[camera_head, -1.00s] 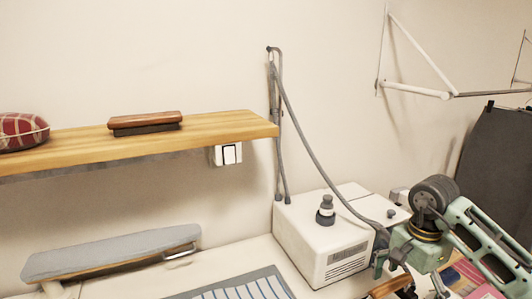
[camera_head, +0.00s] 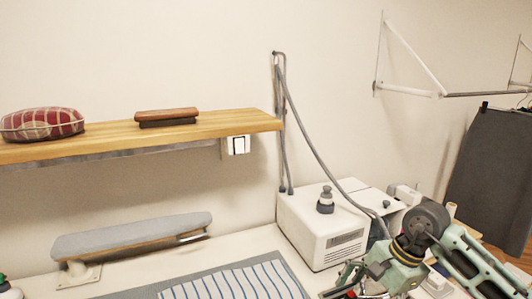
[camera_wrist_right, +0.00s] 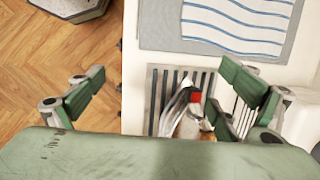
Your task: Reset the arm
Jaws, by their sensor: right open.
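My right arm comes in from the right in the head view. Its green right gripper (camera_head: 345,281) is low in the picture, in front of the white steam unit (camera_head: 320,235). In the right wrist view the right gripper (camera_wrist_right: 163,78) has its two green fingers spread wide, with nothing held between them. Below and between them is a pale object with a red part (camera_wrist_right: 194,97), partly hidden by the gripper body, over a dark-striped grey rack (camera_wrist_right: 153,100). My left gripper is in neither view.
A striped cloth (camera_head: 235,283) lies on a grey mat on the white table. A small ironing board (camera_head: 130,238) stands at the left. A wooden shelf (camera_head: 225,124) holds a plaid cushion (camera_head: 42,124) and a brush (camera_head: 166,117). Wooden floor (camera_wrist_right: 60,75) shows left of the table.

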